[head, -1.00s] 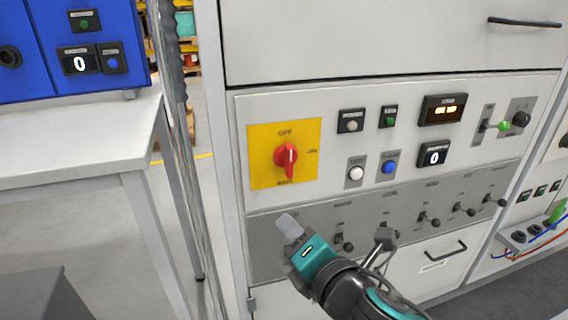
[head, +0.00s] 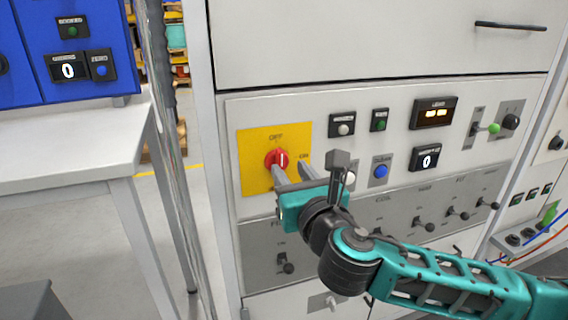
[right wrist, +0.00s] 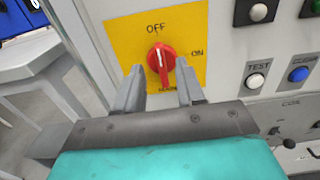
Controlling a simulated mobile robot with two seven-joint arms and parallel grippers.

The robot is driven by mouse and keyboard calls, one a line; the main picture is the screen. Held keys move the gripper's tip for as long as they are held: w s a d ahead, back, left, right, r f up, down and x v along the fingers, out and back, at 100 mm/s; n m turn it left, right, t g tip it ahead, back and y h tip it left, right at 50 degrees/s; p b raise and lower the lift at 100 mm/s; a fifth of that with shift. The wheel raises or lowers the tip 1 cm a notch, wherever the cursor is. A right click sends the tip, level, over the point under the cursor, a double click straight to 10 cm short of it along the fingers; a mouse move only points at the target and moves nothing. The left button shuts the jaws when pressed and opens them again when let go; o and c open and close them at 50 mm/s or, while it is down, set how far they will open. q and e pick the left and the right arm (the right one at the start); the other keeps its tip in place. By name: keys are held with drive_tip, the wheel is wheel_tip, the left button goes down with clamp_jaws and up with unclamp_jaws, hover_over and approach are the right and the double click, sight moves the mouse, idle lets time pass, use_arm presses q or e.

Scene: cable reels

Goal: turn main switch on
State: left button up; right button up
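The main switch is a red rotary knob (head: 277,159) on a yellow plate (head: 252,165) marked OFF and ON. In the right wrist view the knob (right wrist: 161,58) stands upright, its white mark pointing up toward OFF. My right gripper (head: 291,170) is open in front of the plate. In the right wrist view its two fingers (right wrist: 158,78) are spread below and to either side of the knob, with nothing between them. I cannot tell whether a finger touches the plate. My left gripper is not in view.
A white TEST button (right wrist: 256,81) and a blue button (head: 380,171) lie right of the plate. A row of small levers (head: 424,224) runs below. A metal post (head: 172,150) and a white table (head: 70,150) stand to the left.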

sight(282, 160)
drive_tip(key=shift+x, duration=2.3)
drive_tip(key=shift+c, duration=0.4)
clamp_jaws()
